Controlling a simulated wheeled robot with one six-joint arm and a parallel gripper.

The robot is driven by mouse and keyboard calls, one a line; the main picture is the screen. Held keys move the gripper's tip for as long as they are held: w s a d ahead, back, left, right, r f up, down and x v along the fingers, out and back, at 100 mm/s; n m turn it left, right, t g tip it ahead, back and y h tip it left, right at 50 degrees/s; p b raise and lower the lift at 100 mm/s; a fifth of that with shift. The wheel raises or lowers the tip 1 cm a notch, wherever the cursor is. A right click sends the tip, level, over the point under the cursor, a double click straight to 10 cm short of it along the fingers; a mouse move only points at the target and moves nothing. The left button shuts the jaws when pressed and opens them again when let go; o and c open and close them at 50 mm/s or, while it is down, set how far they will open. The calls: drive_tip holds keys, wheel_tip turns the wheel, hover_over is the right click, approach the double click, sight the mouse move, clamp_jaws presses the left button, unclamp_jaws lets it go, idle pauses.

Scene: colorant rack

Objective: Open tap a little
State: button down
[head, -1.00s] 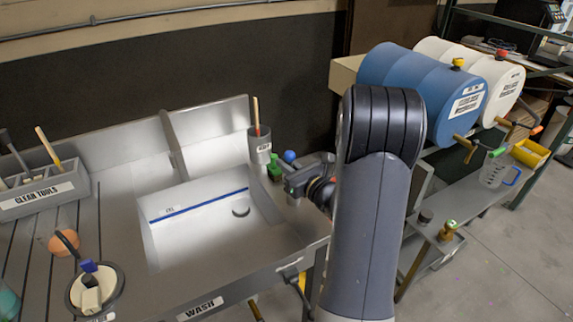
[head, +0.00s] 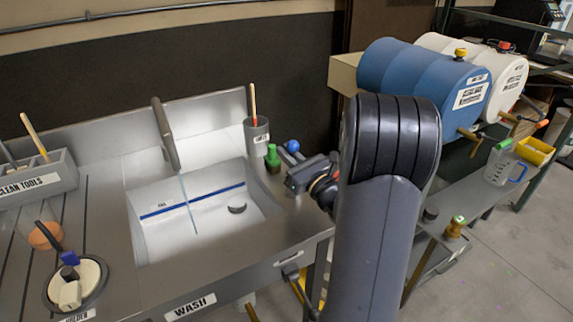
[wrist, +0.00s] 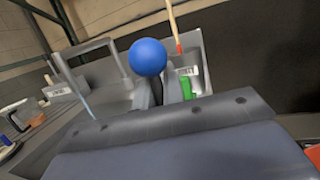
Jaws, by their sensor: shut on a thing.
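The tap's grey arched spout (head: 165,135) stands at the back of the sink; it also shows in the wrist view (wrist: 100,45). A thin pale stream of water (head: 188,203) falls from it into the basin. The tap's blue ball handle (head: 292,146) is right of the sink and stands large in the wrist view (wrist: 148,57). My gripper (wrist: 158,93) is shut on the handle just below the ball, with a finger on either side. The arm hides much of the gripper in the head view.
A green-topped bottle (head: 272,158) and a grey cup with a brush (head: 256,135) stand close left of the handle. The sink basin (head: 160,245) has a blue line inside. Blue (head: 410,85) and white (head: 510,85) drums lie at the right.

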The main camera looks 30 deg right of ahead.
drive_tip(key=shift+s+f+t+b, duration=0.25)
drive_tip(key=shift+t+b, duration=0.15)
drive_tip(key=shift+b, duration=0.5)
drive_tip(key=shift+s+r+t+b, duration=0.2)
drive_tip(key=shift+r+t+b, duration=0.1)
drive_tip(key=shift+b, duration=0.2)
drive_tip(key=c, duration=1.5)
unclamp_jaws()
drive_tip(key=shift+y, duration=0.4)
drive_tip(key=b+v, duration=0.1)
drive_tip(key=v, duration=0.9)
drive_tip(key=shift+s, duration=0.4)
